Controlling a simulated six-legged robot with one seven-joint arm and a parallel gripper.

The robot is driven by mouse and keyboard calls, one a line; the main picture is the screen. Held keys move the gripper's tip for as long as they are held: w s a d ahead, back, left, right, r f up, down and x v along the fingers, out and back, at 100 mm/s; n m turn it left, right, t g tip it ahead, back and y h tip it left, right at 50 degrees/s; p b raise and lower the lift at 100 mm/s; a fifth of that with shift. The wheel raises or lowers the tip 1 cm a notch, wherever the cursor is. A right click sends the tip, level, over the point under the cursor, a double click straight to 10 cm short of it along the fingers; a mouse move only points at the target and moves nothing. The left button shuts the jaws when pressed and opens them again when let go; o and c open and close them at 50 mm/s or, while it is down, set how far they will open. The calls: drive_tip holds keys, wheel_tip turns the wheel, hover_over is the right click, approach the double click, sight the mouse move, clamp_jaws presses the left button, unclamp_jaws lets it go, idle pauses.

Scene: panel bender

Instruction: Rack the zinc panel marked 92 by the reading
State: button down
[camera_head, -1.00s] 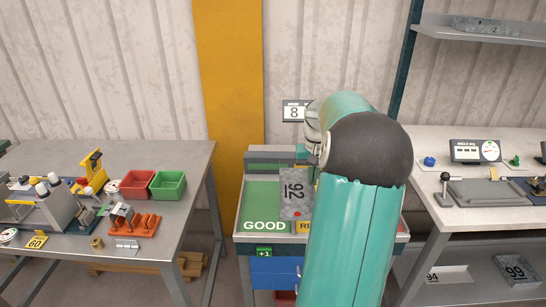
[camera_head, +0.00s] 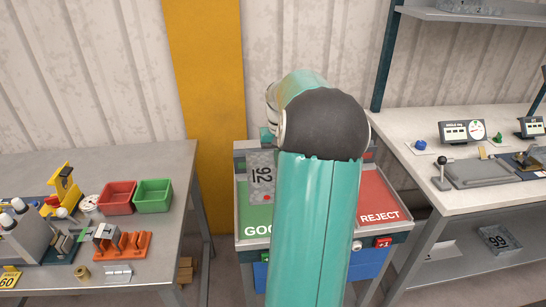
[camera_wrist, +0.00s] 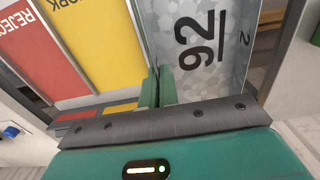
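The zinc panel marked 92 (camera_head: 261,177) is a speckled grey plate with a red dot near its lower edge, held upright in front of the sorting rack. It covers part of the green GOOD section (camera_head: 252,218). The red REJECT section (camera_head: 375,200) is to the right, and my arm hides the middle. In the wrist view the panel (camera_wrist: 200,40) is between my gripper's green fingers (camera_wrist: 158,88), which are shut on its edge. The yellow section (camera_wrist: 97,45) and red section (camera_wrist: 30,45) lie to the left there. My fingertips are hidden in the head view.
The right bench has an angle readout (camera_head: 463,132), too small to read. A panel marked 99 (camera_head: 497,239) lies on the shelf below. The left bench holds a red bin (camera_head: 118,197), a green bin (camera_head: 153,196) and an orange rack (camera_head: 125,246).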

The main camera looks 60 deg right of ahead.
drive_tip(key=shift+w+f, duration=0.2)
drive_tip(key=shift+f, duration=0.1)
drive_tip(key=shift+s+f, duration=0.15)
drive_tip(key=shift+f, duration=4.55)
drive_tip(key=shift+f, duration=1.4)
drive_tip(key=c, duration=1.6)
unclamp_jaws()
wheel_tip(320, 180, up, 14)
drive_tip(key=shift+f, duration=0.1)
